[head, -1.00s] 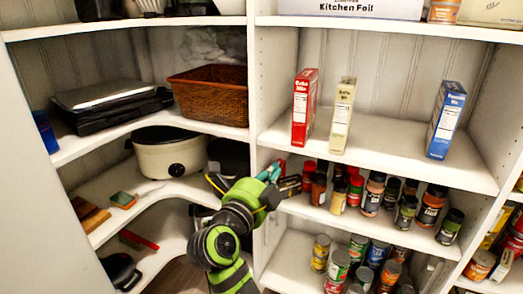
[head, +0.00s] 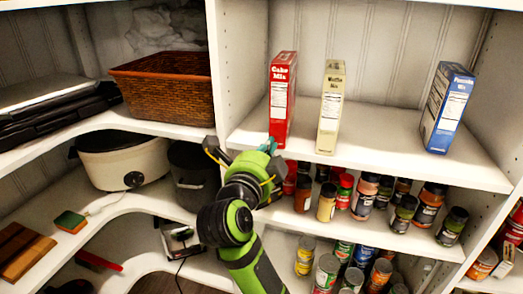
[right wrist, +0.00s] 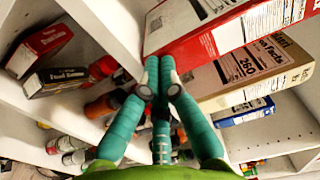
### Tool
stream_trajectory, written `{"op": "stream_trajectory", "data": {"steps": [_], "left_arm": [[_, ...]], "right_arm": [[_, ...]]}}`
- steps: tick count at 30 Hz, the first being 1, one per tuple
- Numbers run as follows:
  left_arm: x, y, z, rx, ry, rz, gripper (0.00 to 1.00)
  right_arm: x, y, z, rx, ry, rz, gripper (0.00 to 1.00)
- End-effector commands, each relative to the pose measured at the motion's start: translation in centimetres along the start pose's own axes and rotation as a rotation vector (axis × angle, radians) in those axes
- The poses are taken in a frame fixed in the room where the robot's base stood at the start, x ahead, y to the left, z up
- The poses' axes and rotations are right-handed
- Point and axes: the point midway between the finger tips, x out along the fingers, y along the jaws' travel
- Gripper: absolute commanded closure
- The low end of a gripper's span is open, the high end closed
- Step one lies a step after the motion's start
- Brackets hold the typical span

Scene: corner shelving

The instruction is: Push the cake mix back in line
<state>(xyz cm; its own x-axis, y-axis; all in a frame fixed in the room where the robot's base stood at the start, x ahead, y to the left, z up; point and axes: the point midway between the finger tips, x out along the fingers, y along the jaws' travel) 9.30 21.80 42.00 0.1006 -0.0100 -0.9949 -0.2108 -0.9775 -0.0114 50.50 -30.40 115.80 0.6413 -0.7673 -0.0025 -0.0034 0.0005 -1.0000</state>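The cake mix (head: 282,100) is a tall red box, upright on the middle shelf near its front edge; its red side also fills the upper part of the right wrist view (right wrist: 205,42). My right gripper (head: 270,147) is at the shelf's front edge, just left of and below the box's lower front. In the right wrist view its teal fingers (right wrist: 158,65) are closed together with nothing between them, tips close to the red box. I cannot tell whether they touch it. My left gripper is out of view.
The cream waffle mix box (head: 330,106) stands right of the cake mix, and the blue pancake mix box (head: 449,108) farther right. Spice jars (head: 364,197) crowd the shelf below. A vertical divider (head: 222,70) rises to the left. Shelf space behind the boxes looks clear.

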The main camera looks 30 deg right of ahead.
Motion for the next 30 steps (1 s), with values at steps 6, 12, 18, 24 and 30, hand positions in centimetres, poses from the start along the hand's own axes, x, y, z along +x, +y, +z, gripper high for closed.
{"op": "stream_trajectory", "data": {"steps": [6,12,18,24,30], "left_arm": [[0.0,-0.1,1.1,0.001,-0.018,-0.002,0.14],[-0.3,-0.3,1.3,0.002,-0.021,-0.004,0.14],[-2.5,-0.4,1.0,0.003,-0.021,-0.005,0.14],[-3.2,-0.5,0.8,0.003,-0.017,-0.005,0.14],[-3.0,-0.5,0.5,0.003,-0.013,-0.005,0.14]], "right_arm": [[0.1,-0.1,-0.1,0.000,0.000,-0.001,1.00],[0.3,-0.2,-0.1,-0.001,0.002,-0.001,1.00],[3.9,-0.6,-0.2,-0.004,0.004,0.001,1.00],[5.8,-0.1,-0.1,-0.001,0.000,-0.001,1.00],[5.8,0.0,-0.1,0.000,0.000,-0.001,1.00]]}}
